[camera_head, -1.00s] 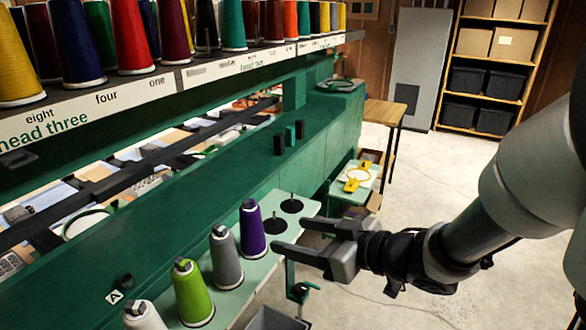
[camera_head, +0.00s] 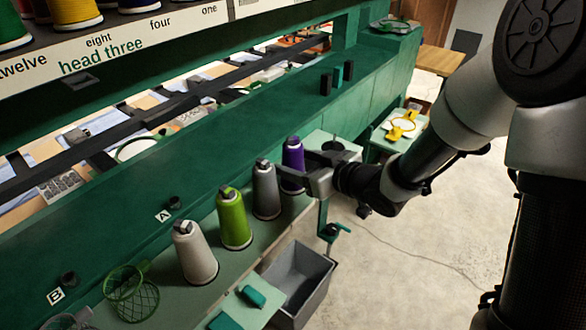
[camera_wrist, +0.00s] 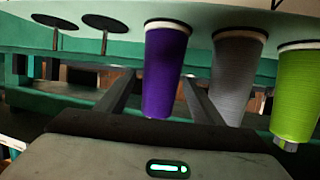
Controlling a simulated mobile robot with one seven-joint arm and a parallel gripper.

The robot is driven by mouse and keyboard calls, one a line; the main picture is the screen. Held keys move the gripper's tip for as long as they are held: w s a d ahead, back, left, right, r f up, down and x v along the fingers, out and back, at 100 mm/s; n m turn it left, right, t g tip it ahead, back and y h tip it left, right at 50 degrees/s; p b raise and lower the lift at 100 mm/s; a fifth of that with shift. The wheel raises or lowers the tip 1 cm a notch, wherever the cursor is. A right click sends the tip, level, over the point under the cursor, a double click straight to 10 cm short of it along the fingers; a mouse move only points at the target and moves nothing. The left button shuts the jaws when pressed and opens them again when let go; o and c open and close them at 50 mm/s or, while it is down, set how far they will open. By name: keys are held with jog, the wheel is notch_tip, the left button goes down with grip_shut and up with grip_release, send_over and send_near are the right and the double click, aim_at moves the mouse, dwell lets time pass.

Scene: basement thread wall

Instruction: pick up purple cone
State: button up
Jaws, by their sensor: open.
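The purple cone (camera_head: 292,163) stands upright in the row of thread cones on the pale green shelf. In the wrist view the purple cone (camera_wrist: 164,70) is between the two fingers, with a gap showing on its left. My gripper (camera_head: 298,172) is open, and its fingers reach in around the purple cone from the right. In the wrist view my gripper (camera_wrist: 160,96) has its right finger between the purple cone and the grey cone (camera_wrist: 236,75). Part of the purple cone's lower body is hidden behind my gripper in the head view.
The grey cone (camera_head: 266,190) stands close beside the purple one, then a green cone (camera_head: 234,219) and a white cone (camera_head: 194,252). Empty black spool discs (camera_wrist: 105,24) lie on the other side. A grey bin (camera_head: 300,276) sits below the shelf edge.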

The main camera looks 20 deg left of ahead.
jog(key=shift+x, duration=0.75)
jog(key=shift+r, duration=0.1)
jog(key=c, duration=1.2)
